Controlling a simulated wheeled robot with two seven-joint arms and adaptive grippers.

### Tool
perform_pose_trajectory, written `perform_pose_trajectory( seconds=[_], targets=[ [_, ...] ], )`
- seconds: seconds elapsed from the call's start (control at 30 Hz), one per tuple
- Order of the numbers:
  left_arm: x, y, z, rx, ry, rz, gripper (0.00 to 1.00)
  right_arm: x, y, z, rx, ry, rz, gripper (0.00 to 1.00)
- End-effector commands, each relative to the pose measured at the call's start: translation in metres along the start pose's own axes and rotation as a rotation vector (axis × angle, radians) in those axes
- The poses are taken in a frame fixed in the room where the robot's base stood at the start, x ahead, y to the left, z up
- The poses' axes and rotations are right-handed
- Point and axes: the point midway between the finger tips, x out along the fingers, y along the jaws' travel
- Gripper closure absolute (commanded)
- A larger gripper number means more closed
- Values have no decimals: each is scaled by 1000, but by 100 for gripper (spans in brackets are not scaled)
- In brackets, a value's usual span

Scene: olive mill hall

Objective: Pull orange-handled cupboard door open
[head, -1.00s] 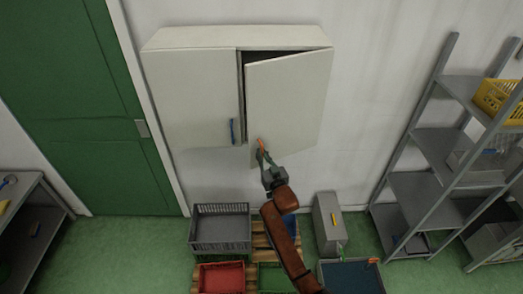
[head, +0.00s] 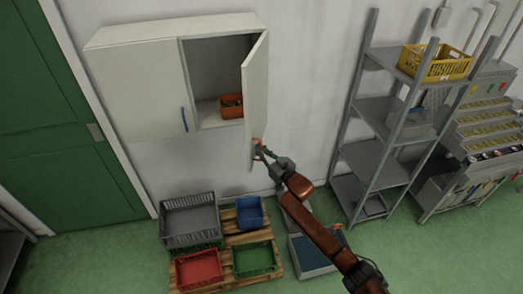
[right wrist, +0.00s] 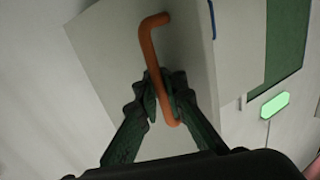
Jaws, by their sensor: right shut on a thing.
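The white wall cupboard (head: 170,32) hangs on the wall. Its right door (head: 257,95) stands wide open, swung out toward me and seen nearly edge-on in the head view. The orange handle (right wrist: 146,45) is a bent bar on this door. My right gripper (right wrist: 160,97) is shut on the handle near one end in the right wrist view. In the head view my right gripper (head: 261,150) is at the door's lower free edge. The left door (head: 135,90) with a blue handle (head: 184,119) is closed. My left gripper is not in view.
An orange bin (head: 231,107) stands inside the opened compartment. Below are a grey crate (head: 188,216), a red crate (head: 199,268), a green crate (head: 254,260) and a blue bin (head: 250,213). A metal shelf rack (head: 375,155) stands to the right.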

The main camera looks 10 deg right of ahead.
Motion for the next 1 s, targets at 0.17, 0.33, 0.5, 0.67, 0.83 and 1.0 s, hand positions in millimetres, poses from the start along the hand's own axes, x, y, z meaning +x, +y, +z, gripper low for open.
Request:
perform_pose_trajectory(
  seconds=[0.17, 0.33, 0.5, 0.67, 0.83, 1.0],
  targets=[
    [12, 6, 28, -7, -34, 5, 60, -10, 10, 5, -8, -7, -98, 100],
    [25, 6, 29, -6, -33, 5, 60, -23, 29, 5, -7, -5, -171, 100],
    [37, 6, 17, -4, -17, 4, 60, -37, 49, 5, -4, -4, -224, 100],
    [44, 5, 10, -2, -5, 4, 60, -47, 65, 5, -2, -4, -260, 100],
    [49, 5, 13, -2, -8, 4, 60, -55, 75, 5, 0, -5, -283, 100],
    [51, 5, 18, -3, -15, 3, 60, -58, 80, 5, 1, -5, -294, 100]
  ],
)
